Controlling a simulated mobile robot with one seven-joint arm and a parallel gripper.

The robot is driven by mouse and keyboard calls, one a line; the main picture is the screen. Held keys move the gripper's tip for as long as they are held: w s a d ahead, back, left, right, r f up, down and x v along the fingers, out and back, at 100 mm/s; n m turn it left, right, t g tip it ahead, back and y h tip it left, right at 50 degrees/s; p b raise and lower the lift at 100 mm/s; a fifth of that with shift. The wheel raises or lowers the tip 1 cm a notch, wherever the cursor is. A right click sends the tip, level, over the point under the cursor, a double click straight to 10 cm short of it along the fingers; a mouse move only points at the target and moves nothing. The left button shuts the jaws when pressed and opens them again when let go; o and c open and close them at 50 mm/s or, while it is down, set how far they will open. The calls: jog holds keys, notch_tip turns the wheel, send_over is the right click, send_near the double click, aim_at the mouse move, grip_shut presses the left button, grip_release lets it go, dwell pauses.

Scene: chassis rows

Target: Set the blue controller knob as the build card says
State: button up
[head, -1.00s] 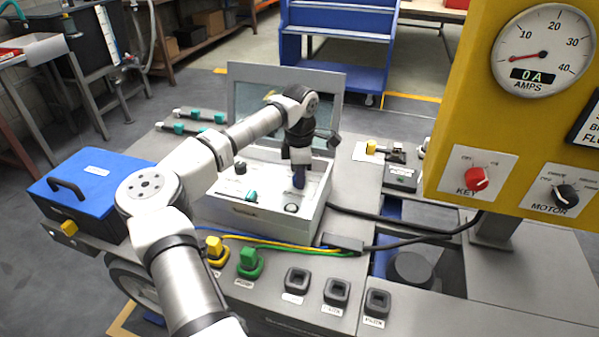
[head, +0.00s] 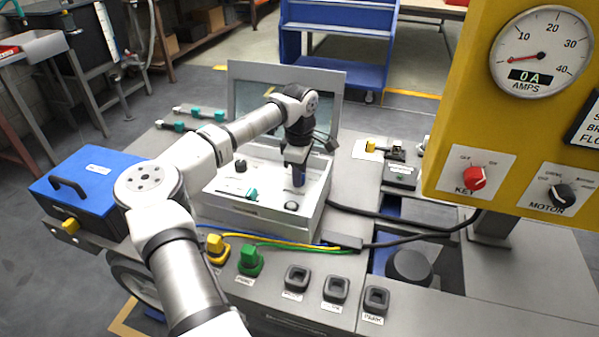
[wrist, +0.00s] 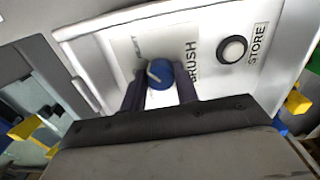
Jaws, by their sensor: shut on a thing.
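The blue controller knob (wrist: 160,73) sits on a white panel (wrist: 125,50) in the wrist view, beside the word BRUSH. A pale pointer line on its top runs toward the upper left of that view. My gripper (wrist: 160,88) has one dark finger on each side of the knob and is shut on it. In the head view my gripper (head: 298,182) points down onto the right part of the white controller box (head: 255,208), whose grey lid (head: 240,75) stands open. The knob is largely hidden there. I cannot make out readable build card text.
A round button (wrist: 233,49) marked STORE is beside the knob. A black knob (head: 240,166) and a teal part (head: 251,194) are on the box. Yellow (head: 215,245) and green (head: 250,260) plugs stand in front. A yellow panel (head: 470,120) rises at right; its ammeter (head: 541,50) reads 0 A.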

jog(key=o, duration=1)
notch_tip(320, 180, up, 14)
jog(key=shift+f, duration=0.1)
